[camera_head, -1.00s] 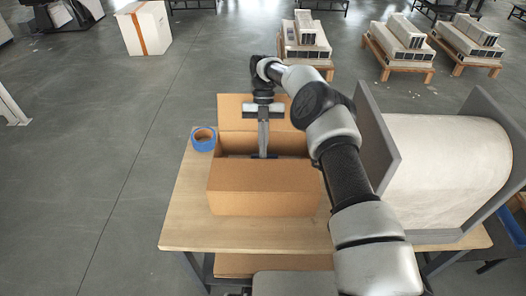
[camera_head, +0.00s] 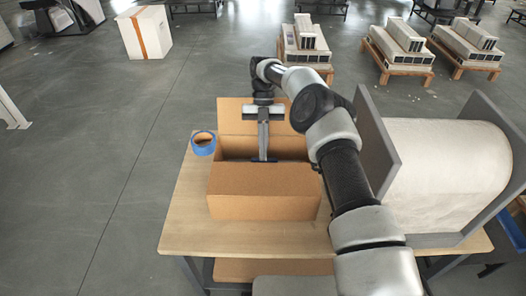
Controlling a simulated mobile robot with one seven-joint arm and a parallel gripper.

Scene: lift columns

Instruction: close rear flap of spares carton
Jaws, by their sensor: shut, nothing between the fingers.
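The spares carton (camera_head: 262,207), a brown cardboard box, stands on the wooden table. Its rear flap (camera_head: 232,117) stands raised at the back, partly hidden behind my arm. The front flap (camera_head: 262,180) looks folded in over the front part of the top. A dark gap shows between the two flaps. My gripper (camera_head: 264,159) points down over this gap, in front of the rear flap, with its tips near the front flap's inner edge. It is shut and empty. I cannot tell whether the tips touch the cardboard.
A blue tape roll (camera_head: 203,143) lies on the table (camera_head: 185,225) left of the carton. A large white roll between grey side plates (camera_head: 445,175) stands close on the right, beside my arm. Loaded pallets (camera_head: 305,50) stand on the floor behind. The table's front left is clear.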

